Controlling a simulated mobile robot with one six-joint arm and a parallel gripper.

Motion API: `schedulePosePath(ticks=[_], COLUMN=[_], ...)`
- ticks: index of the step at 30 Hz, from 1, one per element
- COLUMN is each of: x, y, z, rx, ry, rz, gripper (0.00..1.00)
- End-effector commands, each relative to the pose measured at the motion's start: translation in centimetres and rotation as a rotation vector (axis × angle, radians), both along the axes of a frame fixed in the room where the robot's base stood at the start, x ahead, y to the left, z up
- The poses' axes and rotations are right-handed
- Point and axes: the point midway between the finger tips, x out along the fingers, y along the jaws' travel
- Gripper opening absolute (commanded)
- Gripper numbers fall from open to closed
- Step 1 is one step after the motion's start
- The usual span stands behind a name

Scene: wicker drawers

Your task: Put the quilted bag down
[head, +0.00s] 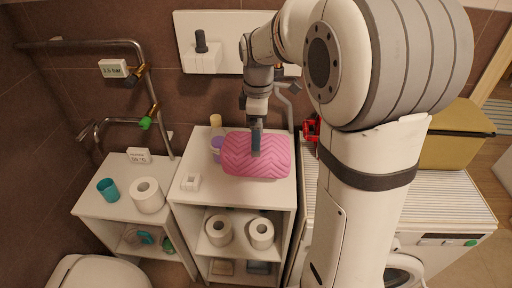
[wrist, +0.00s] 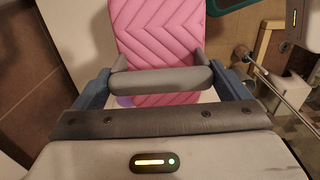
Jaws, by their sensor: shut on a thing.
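The quilted bag (head: 240,160) is pink with a chevron pattern. In the head view it is at the top of the white shelf unit (head: 190,205), over its back right part. My gripper (head: 256,140) points down at the middle of the bag and is shut on it. In the wrist view the bag (wrist: 158,30) lies beyond and between my fingers (wrist: 162,82). I cannot tell whether the bag's underside touches the shelf top.
A lower cabinet to the left bears a teal cup (head: 108,189) and a toilet roll (head: 148,195). A yellow-brown box (head: 455,140) stands at the right.

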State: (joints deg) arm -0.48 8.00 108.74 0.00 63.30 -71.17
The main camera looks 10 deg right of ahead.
Motion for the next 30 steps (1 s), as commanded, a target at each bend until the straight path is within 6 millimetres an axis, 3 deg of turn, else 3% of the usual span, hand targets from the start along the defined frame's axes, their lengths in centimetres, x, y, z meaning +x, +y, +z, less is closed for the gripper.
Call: schedulePosePath(ticks=[3, 8, 16, 29, 30], x=[0.0, 0.0, 0.0, 0.0, 0.0], y=[0.0, 0.0, 0.1, 0.1, 0.1], z=[-2.0, -3.1, -7.0, -7.8, -7.7], rx=[0.000, 0.000, 0.000, 0.000, 0.000], ry=[0.001, -0.001, 0.002, -0.002, -0.001], rz=[0.000, 0.001, 0.001, 0.002, 0.002], gripper=[0.48, 0.48, 0.48, 0.48, 0.98])
